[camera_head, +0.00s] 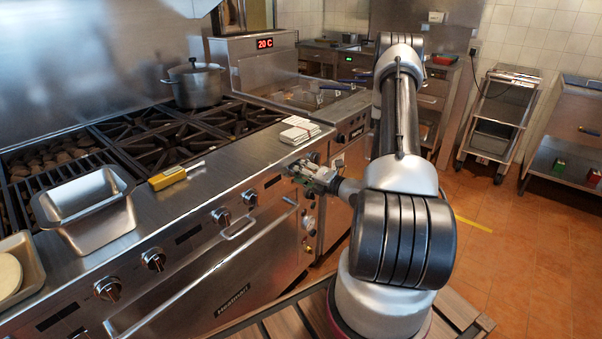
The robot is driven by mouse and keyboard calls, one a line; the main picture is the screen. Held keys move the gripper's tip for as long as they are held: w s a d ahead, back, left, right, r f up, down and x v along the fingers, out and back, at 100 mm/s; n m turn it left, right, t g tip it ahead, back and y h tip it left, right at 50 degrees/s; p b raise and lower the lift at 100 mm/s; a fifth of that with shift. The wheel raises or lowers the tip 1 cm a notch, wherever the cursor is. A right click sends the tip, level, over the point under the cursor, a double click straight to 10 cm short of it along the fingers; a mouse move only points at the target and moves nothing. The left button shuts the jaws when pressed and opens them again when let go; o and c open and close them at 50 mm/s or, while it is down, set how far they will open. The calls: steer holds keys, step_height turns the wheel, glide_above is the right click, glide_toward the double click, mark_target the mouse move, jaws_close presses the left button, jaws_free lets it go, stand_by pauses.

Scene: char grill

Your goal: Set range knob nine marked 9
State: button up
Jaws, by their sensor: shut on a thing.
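The range (262,168) stands on the left with a row of knobs along its steel front panel. Visible knobs include one at the near end (108,288), a second (153,259), a third (221,215) and a fourth (250,197). My gripper (298,171) is at the far right end of this panel, shut on a range knob there. The jaws hide most of that knob, and I cannot read its number or its setting. My arm reaches in from the right.
A pot (194,83) stands on the burners. An oven handle (190,288) juts out below the knobs.

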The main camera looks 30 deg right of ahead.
steer(key=shift+m, duration=0.9)
steer(key=o, duration=1)
steer(key=v, duration=1.2)
steer(key=shift+d, duration=0.15)
